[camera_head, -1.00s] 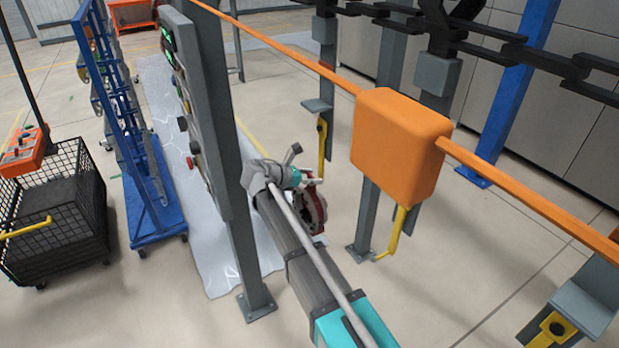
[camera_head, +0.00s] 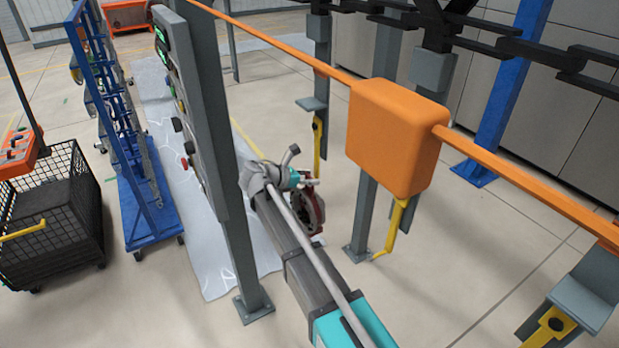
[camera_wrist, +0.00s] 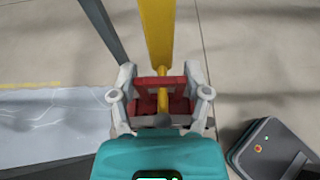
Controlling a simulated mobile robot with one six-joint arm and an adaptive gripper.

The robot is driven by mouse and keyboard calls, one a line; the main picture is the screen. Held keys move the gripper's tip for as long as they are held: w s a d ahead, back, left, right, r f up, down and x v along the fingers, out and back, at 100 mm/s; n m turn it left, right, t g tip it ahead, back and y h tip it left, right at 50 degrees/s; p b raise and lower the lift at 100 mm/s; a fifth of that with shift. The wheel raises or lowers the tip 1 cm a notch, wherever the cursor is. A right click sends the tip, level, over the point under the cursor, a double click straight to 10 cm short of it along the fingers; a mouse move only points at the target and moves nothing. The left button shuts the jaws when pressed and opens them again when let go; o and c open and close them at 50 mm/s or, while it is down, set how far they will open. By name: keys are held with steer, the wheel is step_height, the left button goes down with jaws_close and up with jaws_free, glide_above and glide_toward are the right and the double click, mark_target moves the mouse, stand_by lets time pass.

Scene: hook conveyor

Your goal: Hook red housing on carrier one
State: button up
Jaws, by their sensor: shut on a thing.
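The red housing (camera_head: 312,210) is a red, ring-like part at the end of my arm in the head view; the arm partly hides it. My gripper (camera_wrist: 160,95) is shut on it in the wrist view, with red parts of the housing (camera_wrist: 177,83) between the two grey fingers. A yellow hook (camera_wrist: 157,35) comes down from the top of the wrist view, and its thin end overlaps the housing. I cannot tell whether it touches or passes through the housing. In the head view a yellow hook (camera_head: 317,135) hangs just above and behind the housing. No carrier number is readable.
An orange box (camera_head: 395,138) on an orange rail stands right of my arm, with another yellow hook (camera_head: 397,230) below it. A grey post with a control panel (camera_head: 205,120) is close on the left. A blue rack (camera_head: 150,190) and black mesh cart (camera_head: 55,225) stand farther left.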

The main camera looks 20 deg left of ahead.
steer(key=o, duration=1.2)
steer(key=shift+s+r, duration=0.1)
steer(key=shift+o, duration=0.9)
steer(key=shift+s+a+r+p, duration=0.35)
steer(key=shift+s+r+p, duration=0.1)
steer(key=shift+r+p, duration=0.25)
steer(key=s+a+n+y, duration=0.1)
steer(key=s+a, duration=0.3)
steer(key=s, duration=0.4)
steer(key=s+a+n+t+y, duration=0.1)
steer(key=s+a, duration=0.3)
steer(key=s, duration=0.5)
steer(key=s+a+f+n+t+y+b, duration=0.1)
steer(key=s+a, duration=0.2)
steer(key=s, duration=0.6)
steer(key=shift+s+a, duration=0.25)
steer(key=shift+a, duration=0.15)
